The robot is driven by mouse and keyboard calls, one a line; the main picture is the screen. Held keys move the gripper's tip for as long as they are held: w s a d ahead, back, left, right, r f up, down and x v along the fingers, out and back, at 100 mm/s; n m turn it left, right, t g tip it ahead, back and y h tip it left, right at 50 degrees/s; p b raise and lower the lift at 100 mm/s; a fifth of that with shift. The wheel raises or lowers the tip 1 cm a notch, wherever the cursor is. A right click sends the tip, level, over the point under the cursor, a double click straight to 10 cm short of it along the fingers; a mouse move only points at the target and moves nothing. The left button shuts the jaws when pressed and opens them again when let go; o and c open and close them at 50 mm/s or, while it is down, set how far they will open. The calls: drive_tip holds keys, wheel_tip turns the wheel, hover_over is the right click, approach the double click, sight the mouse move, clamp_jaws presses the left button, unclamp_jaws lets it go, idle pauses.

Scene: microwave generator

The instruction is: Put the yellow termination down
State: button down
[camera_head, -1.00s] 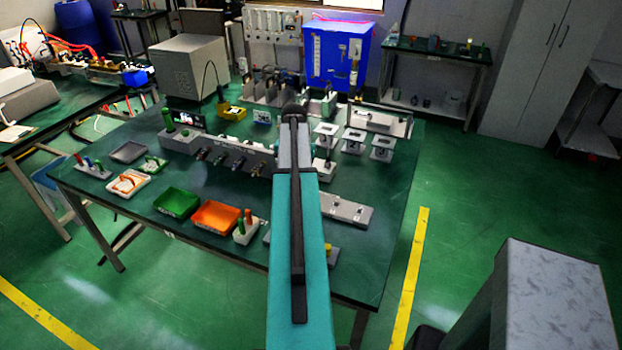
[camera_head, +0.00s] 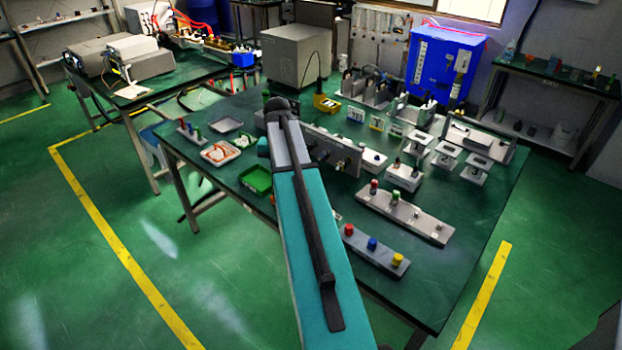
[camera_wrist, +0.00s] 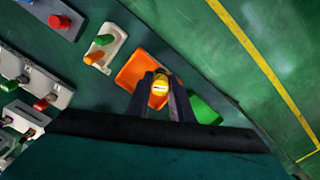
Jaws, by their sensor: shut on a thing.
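The yellow termination (camera_wrist: 160,93) is between the two dark fingers of my gripper (camera_wrist: 160,88) in the wrist view. My gripper is shut on it, above an orange tray (camera_wrist: 141,69). The height over the tray is hard to judge. In the head view my arm hides the gripper and the termination.
A green tray (camera_wrist: 204,111) lies beside the orange one, near the table edge. A white holder (camera_wrist: 112,36) with green and orange handles stands on the other side. A longer grey rack (camera_head: 425,222) and numbered stands (camera_head: 446,160) occupy the right of the table.

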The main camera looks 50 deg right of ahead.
drive_tip(key=w+a+r+n+b, duration=0.1)
drive_tip(key=w+a+n, duration=0.1)
drive_tip(key=a, duration=1.6)
drive_tip(key=w+a+r+n+b, duration=0.1)
drive_tip(key=w+a+n, duration=0.2)
drive_tip(key=a, duration=1.5)
drive_tip(key=shift+w+a+r, duration=0.2)
drive_tip(key=shift+w, duration=0.85)
drive_tip(key=shift+s, duration=0.15)
